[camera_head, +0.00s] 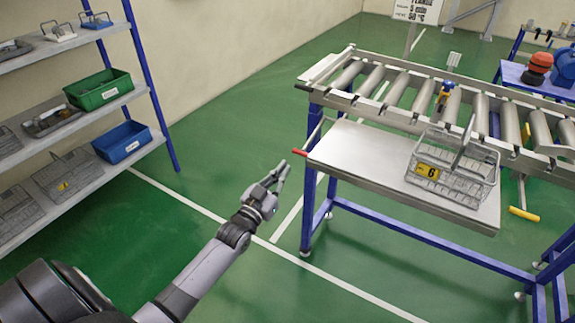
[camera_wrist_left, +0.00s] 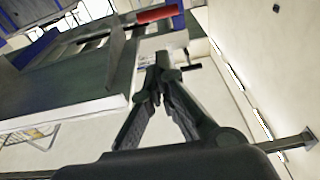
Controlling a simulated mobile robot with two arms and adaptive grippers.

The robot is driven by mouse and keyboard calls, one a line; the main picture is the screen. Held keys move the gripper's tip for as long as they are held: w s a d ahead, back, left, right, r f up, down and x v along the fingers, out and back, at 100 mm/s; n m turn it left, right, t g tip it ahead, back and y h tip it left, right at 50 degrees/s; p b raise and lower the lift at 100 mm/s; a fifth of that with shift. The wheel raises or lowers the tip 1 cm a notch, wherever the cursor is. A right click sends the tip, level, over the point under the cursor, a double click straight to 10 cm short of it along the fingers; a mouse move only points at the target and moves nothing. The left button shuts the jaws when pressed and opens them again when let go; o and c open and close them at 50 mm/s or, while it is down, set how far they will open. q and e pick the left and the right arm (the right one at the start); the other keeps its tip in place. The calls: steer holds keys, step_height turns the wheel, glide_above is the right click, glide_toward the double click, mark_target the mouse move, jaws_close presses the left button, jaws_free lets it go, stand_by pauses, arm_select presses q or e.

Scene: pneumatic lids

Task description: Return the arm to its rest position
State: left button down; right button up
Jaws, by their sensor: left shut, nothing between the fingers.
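My left arm comes in from the lower left in the head view. Its gripper (camera_head: 279,176) is over the green floor, left of the conveyor table, and apart from it in the picture. In the left wrist view the two dark fingers (camera_wrist_left: 158,68) come together at their tips, with nothing between them. The gripper is shut and empty. My right gripper is in neither view.
The roller conveyor table has a metal shelf (camera_head: 345,155) with a red-ended handle (camera_head: 300,152) near my gripper. Shelving with a green bin (camera_head: 100,92) and blue bin (camera_head: 122,143) is at left. Floor between is clear.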

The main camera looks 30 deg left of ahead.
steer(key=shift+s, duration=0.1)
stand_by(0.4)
arm_select(q)
steer(key=s+d+f+g, duration=0.1)
steer(key=s+f+g, duration=0.3)
steer(key=f, duration=0.8)
steer(key=s+d+f+g+p, duration=0.1)
steer(key=s+d+f+g, duration=0.1)
steer(key=s+f, duration=0.65)
steer(key=s+d+f+g, duration=0.1)
steer(key=s+f+g, duration=0.2)
steer(key=f, duration=1.1)
steer(key=s+d+f+g, duration=0.2)
steer(key=s+f, duration=0.3)
steer(key=s, duration=0.7)
steer(key=s+d+f+m+g, duration=0.1)
steer(key=s+f+g, duration=0.3)
steer(key=s, duration=0.7)
steer(key=s+d+f+m+g, duration=0.1)
steer(key=s+d+f+g, duration=0.2)
steer(key=s+f, duration=0.5)
steer(key=s, duration=0.4)
steer(key=shift+s+d+f+g+p, duration=0.25)
steer(key=shift+s+g+p, duration=0.1)
steer(key=shift+g, duration=0.05)
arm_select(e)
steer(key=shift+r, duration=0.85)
